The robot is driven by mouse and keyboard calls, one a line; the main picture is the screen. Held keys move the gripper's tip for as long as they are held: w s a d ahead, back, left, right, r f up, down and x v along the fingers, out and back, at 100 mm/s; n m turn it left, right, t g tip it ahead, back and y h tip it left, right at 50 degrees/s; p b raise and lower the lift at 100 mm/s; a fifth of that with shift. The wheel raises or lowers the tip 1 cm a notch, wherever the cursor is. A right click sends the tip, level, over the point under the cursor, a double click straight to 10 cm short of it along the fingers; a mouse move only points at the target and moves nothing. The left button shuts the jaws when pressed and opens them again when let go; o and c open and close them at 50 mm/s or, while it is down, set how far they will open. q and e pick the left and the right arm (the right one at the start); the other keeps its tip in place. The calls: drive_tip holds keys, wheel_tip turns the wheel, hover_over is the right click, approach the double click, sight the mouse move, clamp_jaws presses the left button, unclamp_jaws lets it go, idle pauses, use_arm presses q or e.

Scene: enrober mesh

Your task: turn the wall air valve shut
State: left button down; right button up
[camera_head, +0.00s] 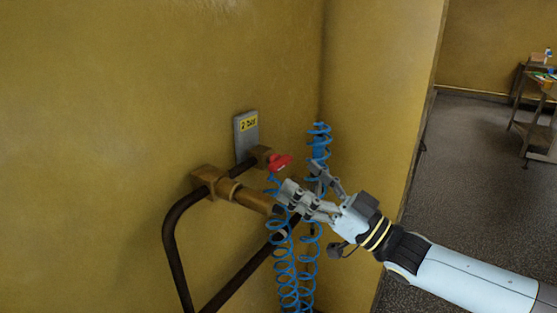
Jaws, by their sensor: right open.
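The wall air valve shows as a red handle (281,162) beside a brass-coloured fitting on the yellow wall. Part of the valve body is hidden. My right gripper (299,180) reaches in from the right, just below and to the right of the red handle. Its fingers are open with nothing between them that I can make out. I cannot tell whether a fingertip touches the handle. My left gripper is out of view.
Blue coiled hoses (287,270) hang below and behind my right gripper. A dark pipe (171,245) and a brass fitting (213,183) run along the wall. A cart (537,125) stands far right on open floor.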

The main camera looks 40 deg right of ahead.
sight(286, 166)
drive_tip(key=x, duration=0.4)
drive_tip(key=shift+w+r, duration=0.1)
drive_tip(key=shift+w, duration=0.15)
drive_tip(key=shift+w+a+r+p, duration=0.15)
drive_tip(key=shift+w+a+p, duration=0.15)
drive_tip(key=shift+w, duration=0.2)
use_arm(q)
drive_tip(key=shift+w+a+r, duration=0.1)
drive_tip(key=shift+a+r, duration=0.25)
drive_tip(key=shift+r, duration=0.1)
use_arm(e)
drive_tip(key=shift+d, duration=0.1)
drive_tip(key=shift+c, duration=0.9)
drive_tip(key=c, duration=1)
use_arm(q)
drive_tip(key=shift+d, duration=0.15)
